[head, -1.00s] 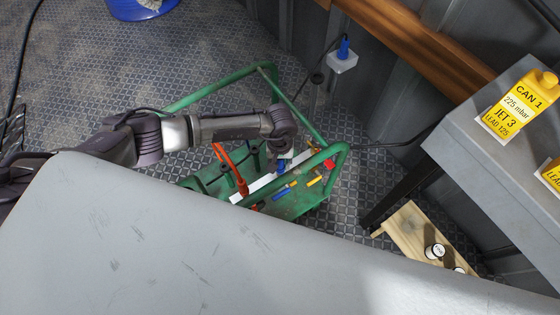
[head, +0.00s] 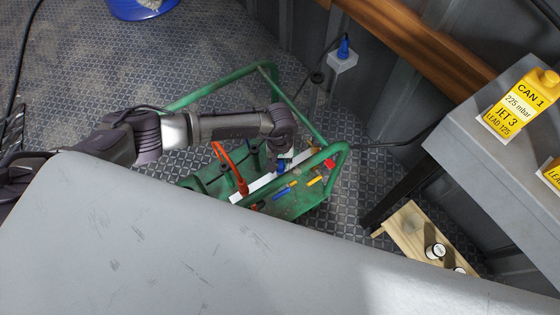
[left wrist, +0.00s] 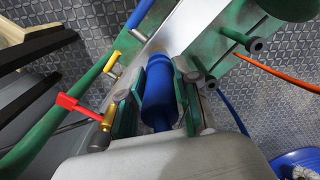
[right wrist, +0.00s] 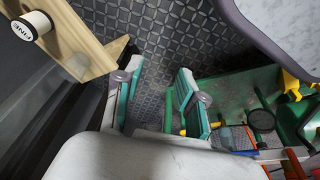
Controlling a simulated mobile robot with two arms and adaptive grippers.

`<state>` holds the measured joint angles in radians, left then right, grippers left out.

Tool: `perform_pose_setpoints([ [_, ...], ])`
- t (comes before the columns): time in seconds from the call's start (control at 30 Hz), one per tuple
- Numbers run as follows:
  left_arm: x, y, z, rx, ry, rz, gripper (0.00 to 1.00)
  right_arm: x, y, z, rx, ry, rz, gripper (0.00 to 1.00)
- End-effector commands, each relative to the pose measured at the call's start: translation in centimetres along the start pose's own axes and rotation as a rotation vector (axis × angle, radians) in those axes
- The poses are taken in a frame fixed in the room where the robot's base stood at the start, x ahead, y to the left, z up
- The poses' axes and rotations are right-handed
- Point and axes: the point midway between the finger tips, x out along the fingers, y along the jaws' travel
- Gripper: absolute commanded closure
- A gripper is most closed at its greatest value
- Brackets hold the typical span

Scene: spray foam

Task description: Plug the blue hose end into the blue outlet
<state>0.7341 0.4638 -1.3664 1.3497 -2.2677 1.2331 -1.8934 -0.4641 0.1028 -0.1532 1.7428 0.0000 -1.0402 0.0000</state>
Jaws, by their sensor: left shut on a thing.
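My left gripper (head: 284,157) is low over the green frame machine (head: 322,155) in the head view. In the left wrist view, its teal-padded fingers (left wrist: 157,73) are shut on a thick blue cylinder, the blue hose end (left wrist: 158,97). Another blue part (left wrist: 140,13) shows just beyond it, beside the white bar (left wrist: 160,25). I cannot tell whether the two blue parts join or only line up, nor which is the outlet. A blue piece (head: 281,167) shows under the gripper in the head view. My right gripper (right wrist: 158,80) is open and empty in its wrist view.
A red-handled brass valve (left wrist: 80,107) and an orange hose (left wrist: 275,72) are near the left gripper. A grey surface (head: 200,230) fills the front. A grey stand with a yellow can (head: 524,105) and a wooden board (head: 408,232) are at right.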

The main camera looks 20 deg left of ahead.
Motion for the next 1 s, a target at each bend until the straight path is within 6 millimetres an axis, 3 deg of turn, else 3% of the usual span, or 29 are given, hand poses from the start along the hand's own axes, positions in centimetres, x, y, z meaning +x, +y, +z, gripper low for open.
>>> perform_pose_setpoints([
  [0.7, 0.0, 0.0, 0.0, 0.000, 0.000, 0.000, 0.99, 0.3, 0.1, 0.7, 0.001, -0.015, 0.001, 0.60],
  [1.0, 0.0, 0.0, 0.0, -0.001, 0.000, 0.000, 0.99, -0.8, 0.1, -0.3, 0.001, 0.005, 0.001, 0.60],
])
